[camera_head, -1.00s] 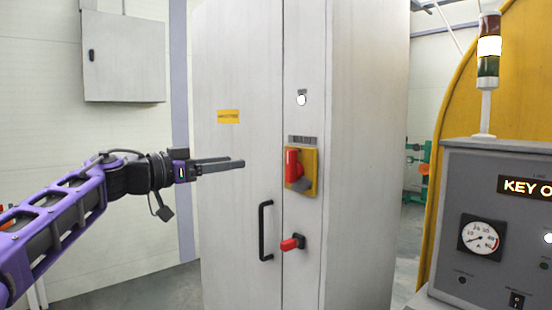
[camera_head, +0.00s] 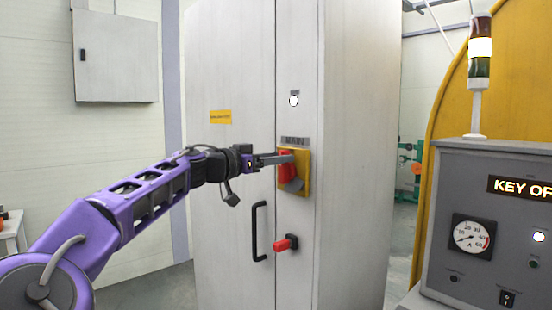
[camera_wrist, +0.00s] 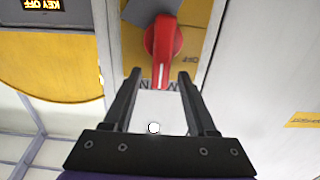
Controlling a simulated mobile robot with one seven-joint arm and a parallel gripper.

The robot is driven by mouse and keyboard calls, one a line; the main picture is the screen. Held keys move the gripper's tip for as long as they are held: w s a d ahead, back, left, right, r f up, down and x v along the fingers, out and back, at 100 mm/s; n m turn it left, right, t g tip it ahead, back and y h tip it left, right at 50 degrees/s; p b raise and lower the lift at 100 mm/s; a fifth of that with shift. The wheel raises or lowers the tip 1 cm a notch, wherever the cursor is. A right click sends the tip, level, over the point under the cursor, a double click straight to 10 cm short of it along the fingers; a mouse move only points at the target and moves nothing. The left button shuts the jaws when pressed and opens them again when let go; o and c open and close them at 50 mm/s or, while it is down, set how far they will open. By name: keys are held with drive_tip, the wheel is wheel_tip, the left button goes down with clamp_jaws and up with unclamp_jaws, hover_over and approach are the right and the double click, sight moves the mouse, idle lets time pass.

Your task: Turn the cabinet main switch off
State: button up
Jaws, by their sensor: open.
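The cabinet main switch is a red rotary handle (camera_head: 287,170) on a yellow plate (camera_head: 302,182) on the tall grey cabinet (camera_head: 345,150). Its handle points vertically, towards the label plate above it. In the wrist view the handle (camera_wrist: 163,45) shows upside down, with a white stripe at its tip and an "OFF" mark beside it on the yellow plate. My gripper (camera_head: 288,158) is open at the switch. In the wrist view its fingertips (camera_wrist: 159,75) lie on either side of the handle's tip; I cannot tell whether they touch it.
A grey control panel (camera_head: 470,210) with a "KEY OFF" display stands at right. Floor shows left of the cabinet.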

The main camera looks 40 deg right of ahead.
clamp_jaws()
idle(0.3)
drive_tip(key=shift+w+n, duration=0.1)
drive_tip(key=shift+n, duration=0.2)
drive_tip(key=shift+w+a+f+n+p, duration=0.1)
drive_tip(key=shift+w+f+n+p, duration=0.55)
drive_tip(key=shift+n, duration=2.25)
drive_tip(key=shift+w+a+f+n+p, duration=0.1)
drive_tip(key=shift+w+f+n+p, duration=0.5)
drive_tip(key=shift+n, duration=2.3)
drive_tip(key=shift+w+f+n+p, duration=0.55)
drive_tip(key=shift+f+n, duration=0.2)
drive_tip(key=shift+n, duration=2.15)
unclamp_jaws()
